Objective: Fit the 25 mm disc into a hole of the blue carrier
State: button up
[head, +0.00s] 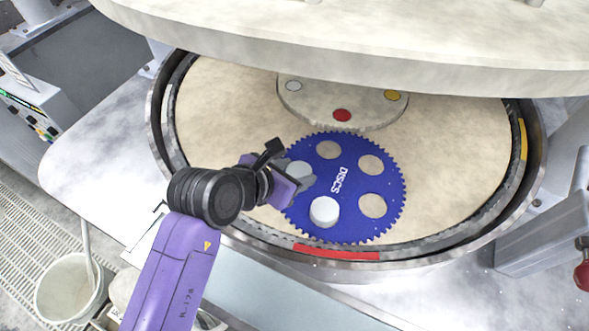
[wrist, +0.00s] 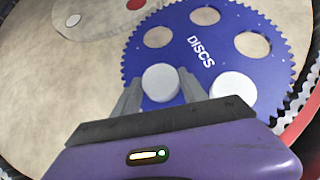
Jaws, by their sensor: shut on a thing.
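The blue carrier (head: 342,228), a toothed ring marked DISCS, lies flat on the beige platen; it also shows in the wrist view (wrist: 197,62). My gripper (head: 300,179) is shut on a white disc (wrist: 160,82) at the carrier's left part, one finger on each side. The held disc is where a hole of the ring pattern would be; I cannot tell whether it is in the hole or above it. A second white disc (head: 324,210) sits at the carrier's near hole, standing proud of the surface. Three holes show empty, including the far hole (head: 329,149).
A grey round plate (head: 320,104) with white, red and yellow spots lies behind the carrier. A large pale upper platen (head: 380,45) overhangs the back. A toothed metal rim (head: 160,150) with red and yellow marks surrounds the platen. The platen right of the carrier is clear.

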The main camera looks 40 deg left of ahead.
jog(key=o, duration=1.4)
jog(key=shift+f, duration=0.1)
jog(key=shift+c, duration=0.2)
jog(key=shift+b+v, duration=0.45)
jog(key=shift+v, duration=3.5)
